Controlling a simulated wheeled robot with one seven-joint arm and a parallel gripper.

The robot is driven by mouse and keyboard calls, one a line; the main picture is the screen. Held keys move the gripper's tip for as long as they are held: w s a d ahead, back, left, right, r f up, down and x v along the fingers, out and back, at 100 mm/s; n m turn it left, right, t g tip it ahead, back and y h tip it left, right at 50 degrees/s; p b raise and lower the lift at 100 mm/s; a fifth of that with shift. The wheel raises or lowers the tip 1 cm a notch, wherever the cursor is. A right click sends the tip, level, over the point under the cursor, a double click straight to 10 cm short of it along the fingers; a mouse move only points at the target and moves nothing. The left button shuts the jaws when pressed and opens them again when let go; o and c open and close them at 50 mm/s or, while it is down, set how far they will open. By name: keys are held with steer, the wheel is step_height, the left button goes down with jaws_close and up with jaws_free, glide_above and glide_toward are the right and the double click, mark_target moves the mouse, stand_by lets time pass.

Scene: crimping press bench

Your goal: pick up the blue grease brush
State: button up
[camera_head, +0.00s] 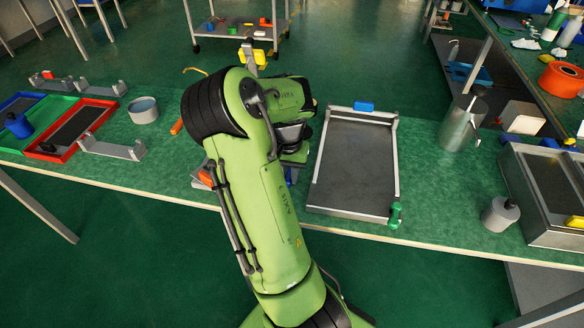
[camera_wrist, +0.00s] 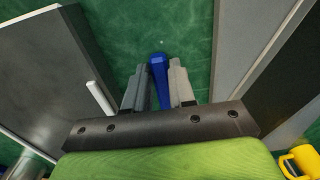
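A blue handle-like thing (camera_wrist: 161,82), which looks like the blue grease brush, lies between the two fingers of my gripper (camera_wrist: 158,84) in the wrist view. Its near end is hidden by the gripper body. The fingers stand apart on either side of it, close to its sides at the tips; I cannot tell whether they touch it. In the head view my arm covers most of this spot, and only a bit of blue (camera_head: 289,176) shows beside the gripper, low over the green bench.
A grey tray (camera_head: 316,199) with a blue piece (camera_head: 364,106) and a green piece (camera_head: 395,214) lies just right of my arm. A metal jug (camera_head: 457,128) stands farther right. Red (camera_head: 43,156) and green trays, grey brackets and a round tin (camera_head: 143,112) lie left.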

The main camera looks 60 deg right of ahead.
jaws_close()
step_height(320, 180, up, 10)
steer(key=p, duration=0.4)
steer(key=shift+c, duration=1.1)
jaws_free()
jaws_close()
